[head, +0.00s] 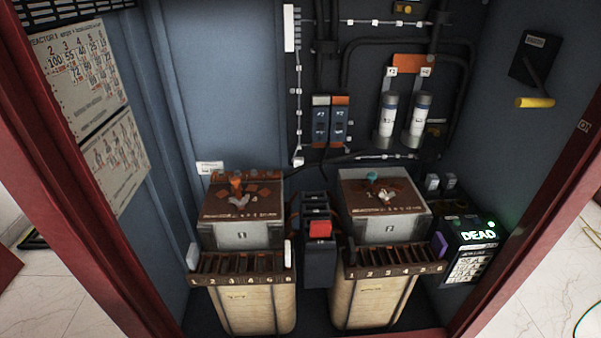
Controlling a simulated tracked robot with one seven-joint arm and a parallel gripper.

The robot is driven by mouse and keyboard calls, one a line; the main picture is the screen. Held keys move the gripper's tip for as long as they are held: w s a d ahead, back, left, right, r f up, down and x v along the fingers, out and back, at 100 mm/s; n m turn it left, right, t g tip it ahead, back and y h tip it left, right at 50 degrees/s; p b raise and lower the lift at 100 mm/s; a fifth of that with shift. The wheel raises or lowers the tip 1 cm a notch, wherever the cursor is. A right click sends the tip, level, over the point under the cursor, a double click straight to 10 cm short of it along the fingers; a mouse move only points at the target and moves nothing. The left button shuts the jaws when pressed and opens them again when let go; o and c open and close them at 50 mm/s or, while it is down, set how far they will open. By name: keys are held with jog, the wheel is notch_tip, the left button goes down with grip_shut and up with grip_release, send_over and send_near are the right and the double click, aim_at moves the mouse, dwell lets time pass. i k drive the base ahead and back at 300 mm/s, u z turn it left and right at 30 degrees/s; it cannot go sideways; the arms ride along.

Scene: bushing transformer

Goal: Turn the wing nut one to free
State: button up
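A box-shaped unit labelled 1 (243,235) stands at the left of the cabinet, with a brown top. A pale grey wing nut (238,201) sits on that top near its middle, with orange-brown pieces around it. Its exact turn position is too small to tell. A similar unit labelled 2 (389,233) stands to the right. My gripper is not in view.
Slotted numbered racks (238,263) front both units. A lit DEAD display (479,236) is at right, below a yellow-handled lever (535,102). Red cabinet frames (545,180) bound the opening. Space above both units looks clear.

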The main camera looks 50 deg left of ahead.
aim_at(239, 203)
jog(key=z, duration=0.55)
jog(key=i, duration=0.15)
jog(key=u, duration=3)
jog(key=k, duration=0.8)
jog(key=u, duration=0.25)
jog(key=i, duration=0.8)
jog(key=z, duration=0.15)
